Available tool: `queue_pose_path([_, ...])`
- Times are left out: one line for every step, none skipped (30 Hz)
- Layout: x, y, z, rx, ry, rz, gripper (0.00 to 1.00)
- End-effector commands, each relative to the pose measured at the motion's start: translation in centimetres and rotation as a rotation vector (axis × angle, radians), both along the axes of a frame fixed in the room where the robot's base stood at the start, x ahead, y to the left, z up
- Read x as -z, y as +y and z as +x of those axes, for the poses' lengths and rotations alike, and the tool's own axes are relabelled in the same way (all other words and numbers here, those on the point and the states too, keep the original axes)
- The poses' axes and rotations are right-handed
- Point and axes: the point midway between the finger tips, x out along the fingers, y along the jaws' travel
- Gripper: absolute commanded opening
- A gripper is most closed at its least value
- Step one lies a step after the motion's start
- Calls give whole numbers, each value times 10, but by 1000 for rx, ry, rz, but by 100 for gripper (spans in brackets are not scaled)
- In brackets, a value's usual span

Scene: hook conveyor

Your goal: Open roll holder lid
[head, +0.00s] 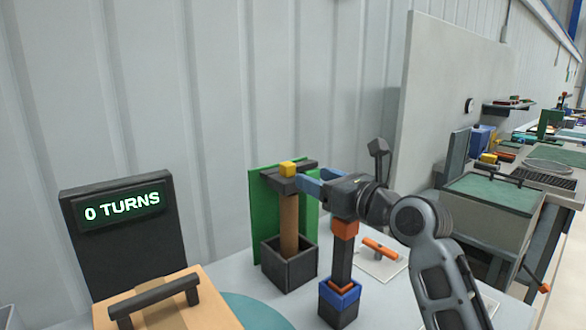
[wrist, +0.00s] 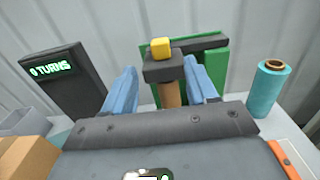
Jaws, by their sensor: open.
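The roll holder has a green back panel (head: 263,221), an open-topped dark box (head: 289,267) and a brown upright core (head: 289,224). Its dark lid bar (head: 298,167) lies level across the top of the core, with a yellow block (head: 288,169) on it. My gripper (head: 304,179) is at lid height on the right, its blue fingers apart. In the wrist view my gripper (wrist: 162,72) has its fingers on either side of the lid's near end (wrist: 163,68), with nothing visibly clamped. Whether either finger touches the lid cannot be told.
A sign reading "0 TURNS" (head: 122,207) and a carton (head: 190,312) with a dark handle stand left. A dark post with orange and blue parts (head: 341,265) stands in front. A teal roll (wrist: 264,92) and an orange-handled plate (head: 378,268) are right. A wall is behind.

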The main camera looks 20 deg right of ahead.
Motion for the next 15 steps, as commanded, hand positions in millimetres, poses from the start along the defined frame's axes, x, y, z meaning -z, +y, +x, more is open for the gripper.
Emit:
queue_pose_path([-1,3,11,-1,1,-1,57])
queue_pose_path([-2,5,16,-2,0,-2,57])
queue_pose_path([-1,8,24,-1,0,-1,57])
queue_pose_path([-1,9,29,-1,1,-1,57])
queue_pose_path([-2,11,34,-1,-1,-2,57])
queue_pose_path([-1,13,41,0,0,-2,57])
queue_pose_path([-1,14,46,0,0,-2,57])
queue_pose_path([-1,16,50,1,-1,-3,57])
queue_pose_path([-1,18,56,0,1,-1,57])
queue_pose_path([-1,19,59,0,1,-1,57])
queue_pose_path([-1,20,63,0,0,-1,57])
queue_pose_path([-1,21,67,0,0,0,57])
queue_pose_path([-1,22,69,0,0,0,57])
queue_pose_path([-1,23,71,0,0,-1,57])
queue_pose_path([0,24,73,0,0,-1,57])
